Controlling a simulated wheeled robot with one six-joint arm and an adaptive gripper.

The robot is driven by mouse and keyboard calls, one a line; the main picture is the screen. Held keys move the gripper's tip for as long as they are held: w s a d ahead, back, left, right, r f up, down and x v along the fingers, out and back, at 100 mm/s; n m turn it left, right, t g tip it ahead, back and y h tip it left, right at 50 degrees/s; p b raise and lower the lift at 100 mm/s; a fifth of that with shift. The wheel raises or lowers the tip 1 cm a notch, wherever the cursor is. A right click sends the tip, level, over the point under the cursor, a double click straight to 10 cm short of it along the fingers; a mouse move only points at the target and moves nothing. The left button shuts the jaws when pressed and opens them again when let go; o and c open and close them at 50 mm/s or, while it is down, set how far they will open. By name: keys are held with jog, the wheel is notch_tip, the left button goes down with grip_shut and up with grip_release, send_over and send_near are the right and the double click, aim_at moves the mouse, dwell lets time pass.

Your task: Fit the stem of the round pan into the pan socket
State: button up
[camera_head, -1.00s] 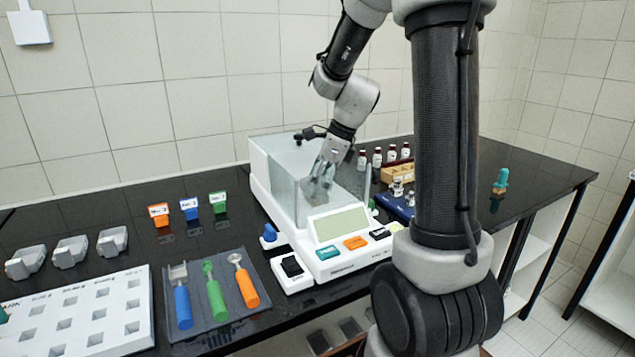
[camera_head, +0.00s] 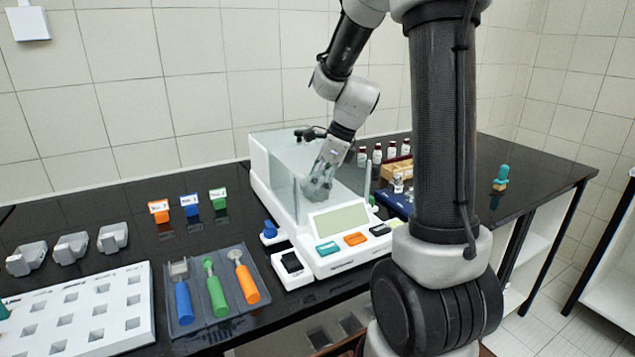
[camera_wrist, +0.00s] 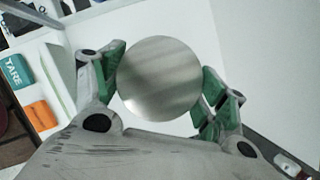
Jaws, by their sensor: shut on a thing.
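The round pan (camera_wrist: 160,78) is a shiny metal disc, seen face-on in the wrist view. My gripper (camera_wrist: 163,84) is shut on it, with green finger pads at its left and right edges. In the head view my gripper (camera_head: 318,188) is low inside the glass draft chamber of the white balance (camera_head: 325,262), seen through the glass. The pan is not clear in that view. The pan's stem and the pan socket are hidden, so I cannot tell whether they touch.
Glass walls (camera_head: 285,190) stand close around my gripper. Orange, blue and green labelled blocks (camera_head: 190,207) and a tray of coloured-handled tools (camera_head: 212,312) lie to the left. Small bottles (camera_head: 377,153) stand behind on the right.

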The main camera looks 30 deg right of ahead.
jog(key=o, duration=1.1)
jog(key=shift+o, duration=0.3)
jog(key=shift+r, duration=0.1)
notch_tip(320, 180, up, 12)
dwell(0.6)
dwell(0.4)
jog(key=s+f+n+t+h, duration=0.1)
jog(key=s+n+h, duration=0.2)
jog(key=s+n, duration=1.9)
jog(key=n, duration=0.2)
jog(key=shift+s+d+f+n+t+h, duration=0.25)
jog(key=shift+d+n+t+h, duration=0.15)
